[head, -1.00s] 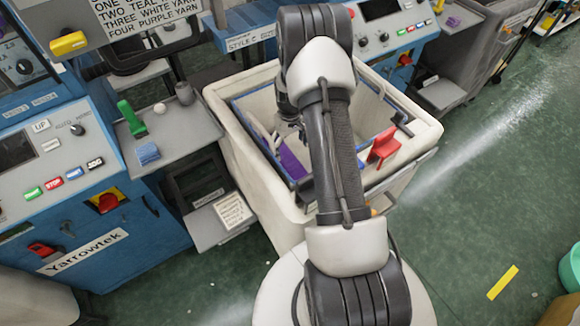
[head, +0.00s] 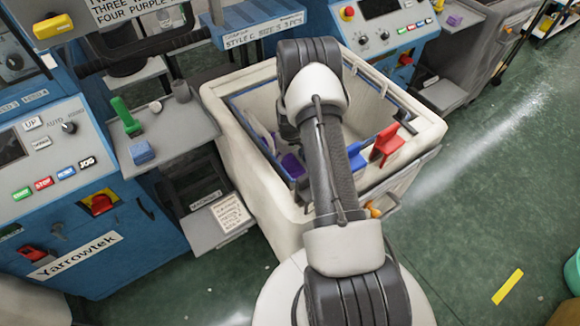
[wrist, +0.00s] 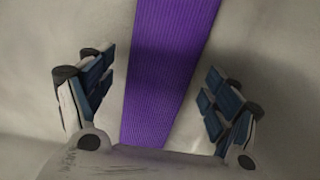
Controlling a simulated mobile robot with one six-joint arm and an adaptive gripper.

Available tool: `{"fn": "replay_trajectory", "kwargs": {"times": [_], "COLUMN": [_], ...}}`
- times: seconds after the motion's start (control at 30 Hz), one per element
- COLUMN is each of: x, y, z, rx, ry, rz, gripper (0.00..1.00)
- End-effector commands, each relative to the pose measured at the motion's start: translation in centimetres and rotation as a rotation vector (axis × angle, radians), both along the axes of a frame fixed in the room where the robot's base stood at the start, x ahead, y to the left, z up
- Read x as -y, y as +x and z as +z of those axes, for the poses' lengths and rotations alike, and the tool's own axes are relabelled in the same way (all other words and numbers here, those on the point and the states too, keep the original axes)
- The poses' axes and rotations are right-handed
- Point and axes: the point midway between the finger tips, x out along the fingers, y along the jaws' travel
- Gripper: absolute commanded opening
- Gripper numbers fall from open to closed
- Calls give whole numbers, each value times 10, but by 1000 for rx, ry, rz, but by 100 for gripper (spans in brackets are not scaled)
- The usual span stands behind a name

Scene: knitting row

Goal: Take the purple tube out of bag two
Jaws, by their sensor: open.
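The purple tube (wrist: 170,65) is a flat ribbed knit strip in the wrist view, running from the top edge down between my fingers against pale cloth. My gripper (wrist: 158,78) is open, with one blue-padded finger on each side of the strip and pale cloth showing between each finger and it. In the head view, a purple patch (head: 292,165) shows inside the pale bin (head: 232,138), left of my arm. My arm hides the gripper and much of the bin's inside there. I cannot read a bag number.
A red clip-like piece (head: 386,144) and a blue one (head: 356,156) stand at the bin's right side. A grey shelf (head: 180,130) with a green piece (head: 126,117) and a blue block (head: 142,152) is to the left.

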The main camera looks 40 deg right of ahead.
Motion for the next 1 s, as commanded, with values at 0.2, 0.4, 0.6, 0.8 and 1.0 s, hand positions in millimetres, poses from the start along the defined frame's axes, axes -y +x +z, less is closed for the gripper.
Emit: {"fn": "replay_trajectory", "kwargs": {"times": [0.2,0.4,0.6,0.8,1.0], "x": [0,0,0,0,0], "y": [0,0,0,0,0], "z": [1,1,1,1,6], "rx": [0,-1,-1,-1,0], "ry": [0,0,0,0,0], "rz": [0,0,0,0,0], "gripper": [72,58,45,42,42]}}
